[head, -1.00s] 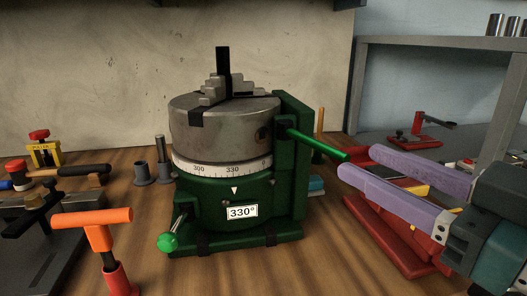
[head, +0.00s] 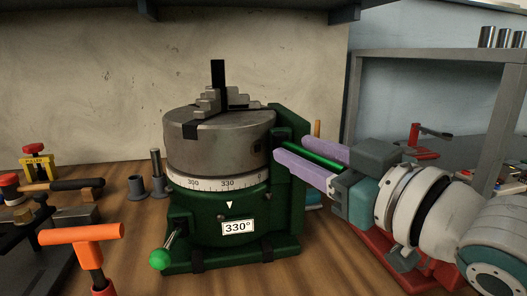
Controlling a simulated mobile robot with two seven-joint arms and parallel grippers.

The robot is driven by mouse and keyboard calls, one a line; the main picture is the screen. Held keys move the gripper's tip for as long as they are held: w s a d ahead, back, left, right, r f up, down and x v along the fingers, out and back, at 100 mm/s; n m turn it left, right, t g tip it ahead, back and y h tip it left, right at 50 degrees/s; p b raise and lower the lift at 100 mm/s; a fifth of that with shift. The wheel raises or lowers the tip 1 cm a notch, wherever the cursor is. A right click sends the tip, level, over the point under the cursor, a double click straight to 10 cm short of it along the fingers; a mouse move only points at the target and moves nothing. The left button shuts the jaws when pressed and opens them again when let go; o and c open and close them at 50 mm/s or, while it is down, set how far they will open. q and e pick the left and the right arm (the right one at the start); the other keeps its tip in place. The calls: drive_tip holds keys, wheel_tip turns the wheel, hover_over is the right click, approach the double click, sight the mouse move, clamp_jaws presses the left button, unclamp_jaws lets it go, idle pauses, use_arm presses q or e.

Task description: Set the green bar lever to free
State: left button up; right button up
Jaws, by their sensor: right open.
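The green rotary table (head: 235,212) stands on the wooden bench, with a grey chuck (head: 218,142) on top and a 330° label on its front. The green bar lever (head: 322,160) sticks out to the right from the table's upright right side. My right gripper (head: 292,154) is open, its two purple fingers on either side of the bar, pointing left towards the table. I cannot tell whether the fingers touch the bar. A shorter lever with a green ball knob (head: 160,259) is at the table's lower left. My left gripper is not in view.
An orange T-handle tool (head: 82,234) stands at the front left. A yellow puller (head: 37,165) and a hammer lie behind it. A red base (head: 372,248) lies under my right arm. A grey shelf frame (head: 353,95) stands at the right.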

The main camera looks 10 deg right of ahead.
clamp_jaws()
idle(0.3)
idle(1.1)
